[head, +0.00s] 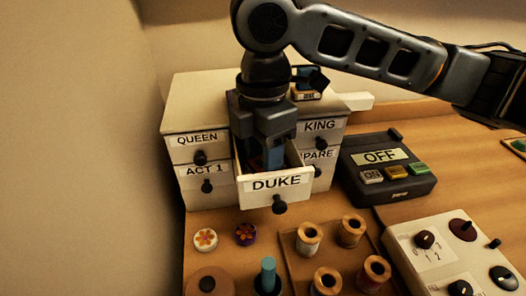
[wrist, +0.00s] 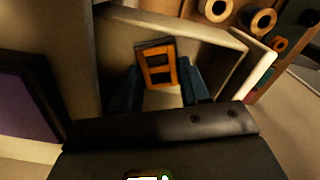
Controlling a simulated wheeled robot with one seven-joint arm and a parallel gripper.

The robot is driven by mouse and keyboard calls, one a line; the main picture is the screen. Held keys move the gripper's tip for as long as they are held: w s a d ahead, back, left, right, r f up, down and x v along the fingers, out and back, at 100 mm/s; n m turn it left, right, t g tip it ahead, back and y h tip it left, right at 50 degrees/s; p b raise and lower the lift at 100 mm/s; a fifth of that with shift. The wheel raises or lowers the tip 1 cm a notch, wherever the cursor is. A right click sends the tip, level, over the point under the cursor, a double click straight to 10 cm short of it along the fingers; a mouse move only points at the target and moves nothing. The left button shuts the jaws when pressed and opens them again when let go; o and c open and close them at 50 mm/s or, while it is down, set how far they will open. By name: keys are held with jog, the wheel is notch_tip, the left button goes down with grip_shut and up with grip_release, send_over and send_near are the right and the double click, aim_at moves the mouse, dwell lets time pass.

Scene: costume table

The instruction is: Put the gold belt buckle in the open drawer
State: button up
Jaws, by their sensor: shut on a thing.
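The gold belt buckle (wrist: 158,67) is an orange-gold rectangular frame with openings. It shows in the wrist view between the blue fingers of my gripper (wrist: 157,82), which is shut on it. The open drawer (head: 277,185) is pulled out of the white cabinet and labelled DUKE. In the head view my gripper (head: 273,158) points down into this drawer, its fingertips partly behind the drawer's front. The buckle cannot be made out clearly there. In the wrist view the drawer's pale walls (wrist: 228,38) surround the fingers and buckle.
The cabinet (head: 190,118) has closed drawers labelled QUEEN, ACT 1, KING and one partly hidden. A dark box marked OFF (head: 388,178) stands to the right. Several thread spools (head: 308,238) and a panel with knobs (head: 437,254) lie in front. A small DUKE-labelled item (head: 307,95) sits on top.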

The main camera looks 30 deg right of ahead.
jog(key=shift+f, duration=0.15)
jog(key=o, duration=0.8)
jog(key=shift+c, duration=0.2)
notch_tip(320, 180, up, 12)
jog(key=shift+r, duration=0.2)
